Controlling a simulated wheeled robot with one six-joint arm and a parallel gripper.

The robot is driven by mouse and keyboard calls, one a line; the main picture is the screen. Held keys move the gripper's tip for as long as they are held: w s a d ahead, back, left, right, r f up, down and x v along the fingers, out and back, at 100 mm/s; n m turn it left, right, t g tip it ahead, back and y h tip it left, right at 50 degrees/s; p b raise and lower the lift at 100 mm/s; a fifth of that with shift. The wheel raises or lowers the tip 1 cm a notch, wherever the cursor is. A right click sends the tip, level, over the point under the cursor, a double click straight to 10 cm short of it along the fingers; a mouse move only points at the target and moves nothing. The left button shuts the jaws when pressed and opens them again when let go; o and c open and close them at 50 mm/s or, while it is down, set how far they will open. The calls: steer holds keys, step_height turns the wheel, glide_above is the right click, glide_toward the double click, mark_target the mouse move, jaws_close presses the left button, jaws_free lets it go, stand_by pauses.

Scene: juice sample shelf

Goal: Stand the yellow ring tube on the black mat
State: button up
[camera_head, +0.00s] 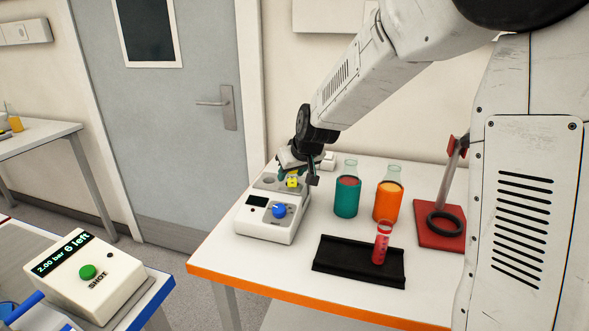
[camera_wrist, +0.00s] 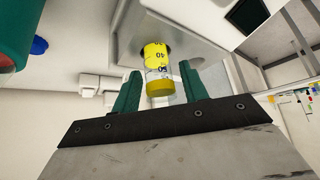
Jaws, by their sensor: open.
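The yellow tube (camera_head: 292,182) sits in a well of the white device (camera_head: 262,226) on the white table. In the wrist view the yellow tube (camera_wrist: 157,62) shows number marks and a clear band, and its far end goes into the device's opening. My gripper (camera_head: 296,174) is at the device. Its green fingers (camera_wrist: 158,90) are open, one on each side of the tube, with a gap showing on the left. The black mat (camera_head: 335,262) lies at the table's front. A red tube (camera_head: 380,246) stands upright on its right part.
A teal cup (camera_head: 347,198) and an orange cup (camera_head: 387,202), each with a glass vessel, stand behind the mat. A red stand (camera_head: 438,234) is at the right. The mat's left part is clear. A box with a green button (camera_head: 88,272) stands lower left.

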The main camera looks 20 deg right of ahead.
jaws_close()
steer(key=shift+r, duration=0.65)
stand_by(0.7)
steer(key=shift+r, duration=2.8)
